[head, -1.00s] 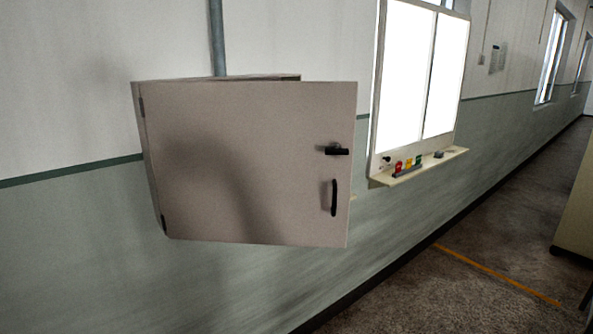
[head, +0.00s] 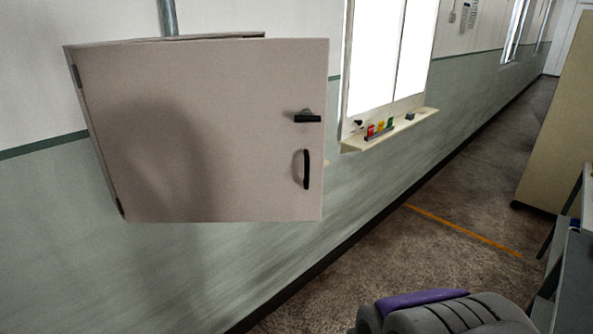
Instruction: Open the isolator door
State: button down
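The isolator door (head: 220,130) is the flat beige front panel of a metal box on the left wall. Its hinges are on the left side. It stands ajar, with its right edge swung out well past the box behind it. A small black latch handle (head: 308,118) lies level near the right edge. A black vertical pull handle (head: 306,169) is below it. The box body (head: 98,150) shows as a narrow side at the left and a strip along the top; its inside is hidden. My gripper is not in view.
A window ledge (head: 392,131) with small coloured items juts out right of the door. A beige cabinet (head: 555,130) and dark furniture stand at right. An unclear grey ribbed and purple thing (head: 440,312) is at the bottom. The floor between is clear.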

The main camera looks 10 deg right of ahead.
aim_at(203, 131)
jog(key=i+l+u, duration=0.45)
jog(key=i+l, duration=0.7)
jog(key=l, duration=0.1)
